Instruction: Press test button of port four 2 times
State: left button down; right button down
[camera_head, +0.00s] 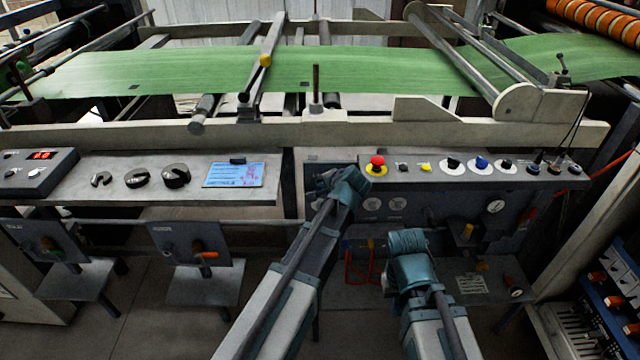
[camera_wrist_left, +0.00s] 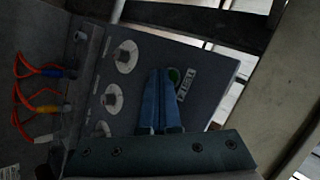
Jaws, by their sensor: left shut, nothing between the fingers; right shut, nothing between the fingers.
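A dark panel (camera_wrist_left: 205,65) fills the middle of the left wrist view. In the head view my left gripper (camera_head: 342,184) is at the left end of the control panel. My right gripper (camera_head: 408,245) is shut and empty, low in front of the panel. I cannot make out which port is number four.
Several round white fittings (camera_wrist_left: 125,56) line the panel beside the fingers. A red stop button (camera_head: 377,161) and several knobs top the control panel. Green sacking (camera_head: 190,72) runs behind.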

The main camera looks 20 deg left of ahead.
dwell(0.4)
pick_arm(q)
jog(key=shift+s+d, duration=0.2)
jog(key=shift+s, duration=0.55)
jog(key=s, duration=0.2)
jog(key=s+d, duration=0.1)
jog(key=s, duration=0.2)
jog(key=shift+d, duration=0.2)
jog(key=shift+w, duration=0.1)
dwell(0.5)
